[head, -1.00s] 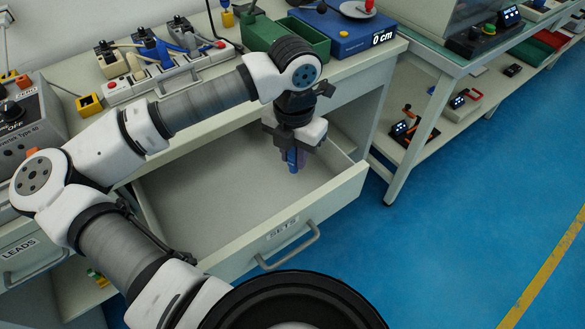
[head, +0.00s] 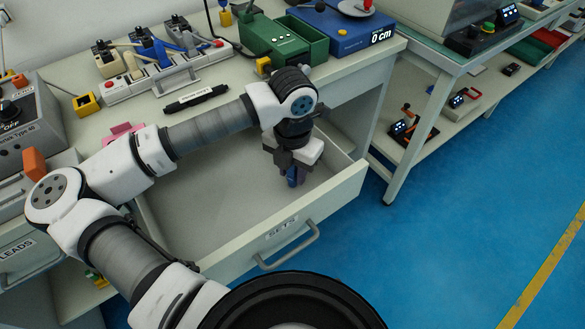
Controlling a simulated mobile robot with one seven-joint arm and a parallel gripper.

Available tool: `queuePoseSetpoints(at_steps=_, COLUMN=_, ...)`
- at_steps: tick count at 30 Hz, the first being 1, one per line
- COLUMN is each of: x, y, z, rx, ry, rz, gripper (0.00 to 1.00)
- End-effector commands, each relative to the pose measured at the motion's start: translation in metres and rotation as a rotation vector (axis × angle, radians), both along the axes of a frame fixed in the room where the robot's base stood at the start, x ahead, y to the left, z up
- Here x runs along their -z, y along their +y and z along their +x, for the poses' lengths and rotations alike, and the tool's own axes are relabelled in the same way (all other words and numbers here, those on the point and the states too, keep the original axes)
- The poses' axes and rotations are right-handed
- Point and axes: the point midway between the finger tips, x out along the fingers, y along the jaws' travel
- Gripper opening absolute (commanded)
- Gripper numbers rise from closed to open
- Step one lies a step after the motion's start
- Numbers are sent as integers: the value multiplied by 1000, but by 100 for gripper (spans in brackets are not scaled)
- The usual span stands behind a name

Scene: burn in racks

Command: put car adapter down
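My gripper (head: 294,180) points down inside the open drawer (head: 215,225) labelled SETS, near its right end. A small blue thing, likely the car adapter (head: 292,179), shows between the fingers. The gripper seems closed around it, but the fingers are small and partly hidden by the wrist. Its lower end is close to the drawer floor; I cannot tell whether it touches. The visible part of the drawer floor is otherwise bare, and my arm hides part of the drawer's back.
On the bench stand a power strip with adapters (head: 165,79), a black marker-like bar (head: 195,98), a green box (head: 285,40) and a blue scale (head: 345,30). The LEADS drawer (head: 25,255) is at left. Blue floor (head: 450,240) is clear at right.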

Motion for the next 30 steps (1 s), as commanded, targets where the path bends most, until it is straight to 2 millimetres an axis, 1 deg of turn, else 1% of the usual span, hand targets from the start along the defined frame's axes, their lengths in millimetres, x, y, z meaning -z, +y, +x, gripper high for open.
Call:
queuePoseSetpoints(at_steps=1, x=0, y=0, z=0, rx=0, ry=0, rz=0, gripper=37)
queuePoseSetpoints(at_steps=3, x=0, y=0, z=0, rx=0, ry=0, rz=0, gripper=45)
queuePoseSetpoints(at_steps=11, x=-1, y=0, z=0, rx=0, ry=0, rz=0, gripper=45)
queuePoseSetpoints(at_steps=16, x=-10, y=0, z=1, rx=0, ry=-2, rz=1, gripper=45)
queuePoseSetpoints(at_steps=20, x=-35, y=0, z=1, rx=0, ry=-3, rz=4, gripper=45)
queuePoseSetpoints(at_steps=24, x=-67, y=1, z=1, rx=-1, ry=-4, rz=3, gripper=45)
queuePoseSetpoints(at_steps=27, x=-88, y=0, z=1, rx=-1, ry=-2, rz=3, gripper=45)
queuePoseSetpoints(at_steps=30, x=-104, y=0, z=0, rx=-1, ry=-2, rz=1, gripper=45)
